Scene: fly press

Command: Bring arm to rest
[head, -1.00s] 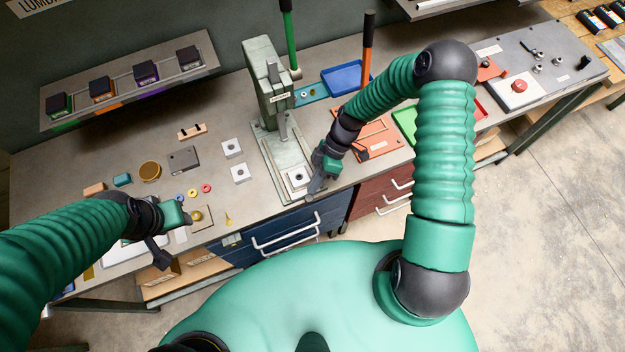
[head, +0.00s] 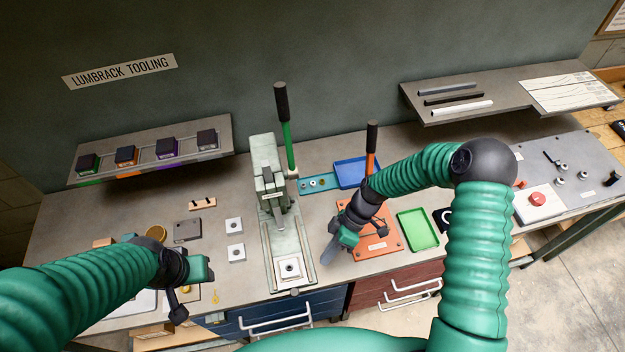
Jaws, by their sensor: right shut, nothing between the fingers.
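My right gripper (head: 329,253) is shut and empty. It hangs over the bench just right of the press base, in front of the orange plate (head: 376,249). The fly press (head: 268,170) is pale green and stands mid-bench, with a green lever with a black grip (head: 284,125) raised beside it. A square block with a dark centre (head: 290,268) sits at the front of its base. My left gripper (head: 178,300) is at the left front of the bench, pointing down. Its fingers are seen edge-on and part of the bench is hidden behind that arm.
A green tray (head: 418,230) and a blue tray (head: 352,172) lie right of the press. An orange lever with a black grip (head: 371,150) stands upright. A panel with a red button (head: 537,198) is at far right. Shelves (head: 215,132) hang on the wall. Loose blocks lie left of the press.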

